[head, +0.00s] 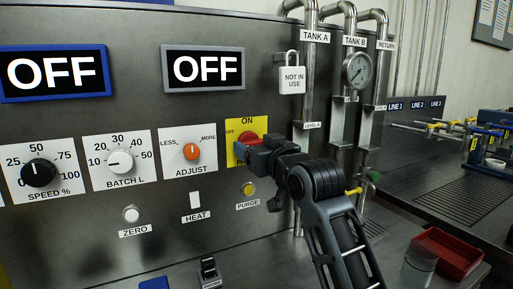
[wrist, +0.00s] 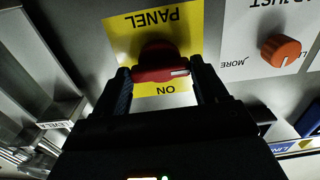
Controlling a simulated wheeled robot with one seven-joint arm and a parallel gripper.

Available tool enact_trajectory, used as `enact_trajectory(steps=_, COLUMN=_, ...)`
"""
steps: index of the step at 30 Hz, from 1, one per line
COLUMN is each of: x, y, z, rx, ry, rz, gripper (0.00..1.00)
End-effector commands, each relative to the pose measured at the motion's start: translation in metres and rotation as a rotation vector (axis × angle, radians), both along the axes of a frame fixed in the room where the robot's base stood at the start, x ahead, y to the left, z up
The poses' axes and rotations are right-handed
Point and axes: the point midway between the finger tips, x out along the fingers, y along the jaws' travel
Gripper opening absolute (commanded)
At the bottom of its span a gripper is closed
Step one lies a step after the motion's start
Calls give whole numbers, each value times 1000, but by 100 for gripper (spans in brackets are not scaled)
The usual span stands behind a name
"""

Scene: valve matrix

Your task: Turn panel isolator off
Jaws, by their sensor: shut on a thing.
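The panel isolator is a red knob (head: 247,138) on a yellow plate (head: 231,159), marked ON above and OFF at left in the head view. In the wrist view the picture is upside down; the red knob (wrist: 153,60) lies crosswise, its white mark at the right end, which is the OFF side. My gripper (head: 254,146) is at the plate, covering part of the knob. In the wrist view my gripper (wrist: 160,74) has its two fingers on either side of the knob, shut on it. The OFF lettering is hidden in the wrist view.
The orange adjust knob (head: 191,151) is left of the plate, with the yellow purge button (head: 249,189) below. Pipes with a padlock tag (head: 292,80) and gauge (head: 358,70) stand right. Both displays (head: 203,68) read OFF. A red tray (head: 451,252) sits on the right counter.

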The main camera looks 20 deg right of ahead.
Motion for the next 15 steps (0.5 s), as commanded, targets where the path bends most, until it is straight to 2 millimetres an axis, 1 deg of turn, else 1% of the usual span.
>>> enact_trajectory(steps=2, x=0, y=0, z=-2, rx=-2, ry=4, rz=0, gripper=42)
enact_trajectory(steps=3, x=0, y=0, z=-2, rx=-2, ry=4, rz=0, gripper=74)
enact_trajectory(steps=10, x=0, y=0, z=-1, rx=-1, ry=2, rz=0, gripper=96)
enact_trajectory(steps=11, x=0, y=0, z=-1, rx=-1, ry=2, rz=0, gripper=98)
enact_trajectory(steps=15, x=0, y=0, z=0, rx=0, ry=1, rz=0, gripper=98)
